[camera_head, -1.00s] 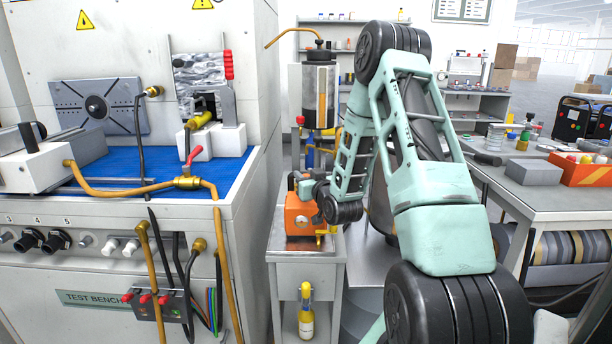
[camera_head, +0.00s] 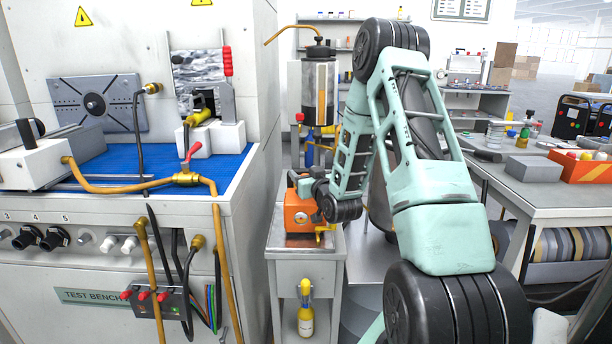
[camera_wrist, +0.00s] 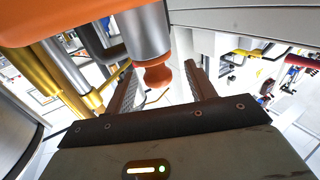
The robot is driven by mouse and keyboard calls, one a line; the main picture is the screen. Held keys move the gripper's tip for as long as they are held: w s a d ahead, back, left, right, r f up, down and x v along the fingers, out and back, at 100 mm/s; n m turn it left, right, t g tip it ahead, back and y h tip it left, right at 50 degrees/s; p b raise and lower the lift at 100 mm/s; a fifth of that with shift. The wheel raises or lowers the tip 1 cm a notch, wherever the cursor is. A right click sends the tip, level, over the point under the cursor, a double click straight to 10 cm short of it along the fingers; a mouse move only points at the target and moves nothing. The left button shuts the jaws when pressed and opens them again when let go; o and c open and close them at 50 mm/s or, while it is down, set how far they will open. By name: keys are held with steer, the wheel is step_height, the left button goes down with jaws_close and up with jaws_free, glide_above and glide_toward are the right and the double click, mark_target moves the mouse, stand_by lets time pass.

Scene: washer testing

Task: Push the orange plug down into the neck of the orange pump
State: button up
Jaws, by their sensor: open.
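The orange pump (camera_head: 298,214) stands on a small grey cabinet in the head view, partly behind my arm. In the wrist view its orange body (camera_wrist: 45,18) fills the upper left corner. A silver cylinder, seemingly the pump's neck (camera_wrist: 146,35), points down in that picture. The orange plug (camera_wrist: 158,77), with a rounded knob, is at the cylinder's end; how deep it sits I cannot tell. My gripper (camera_wrist: 160,66) is open, its fingers on either side of the plug with a visible gap at the right.
The test bench (camera_head: 95,270) with hoses and valves is on the left. A grey table (camera_head: 555,208) with an orange bin (camera_head: 580,167) is on the right. A tall metal cylinder (camera_head: 320,92) stands behind the pump. A yellow bottle (camera_head: 306,320) sits on the cabinet's lower shelf.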

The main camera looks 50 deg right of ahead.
steer(key=shift+s, duration=0.1)
steer(key=p+v, duration=1.3)
steer(key=v, duration=0.4)
steer(key=shift+s, duration=0.1)
stand_by(0.5)
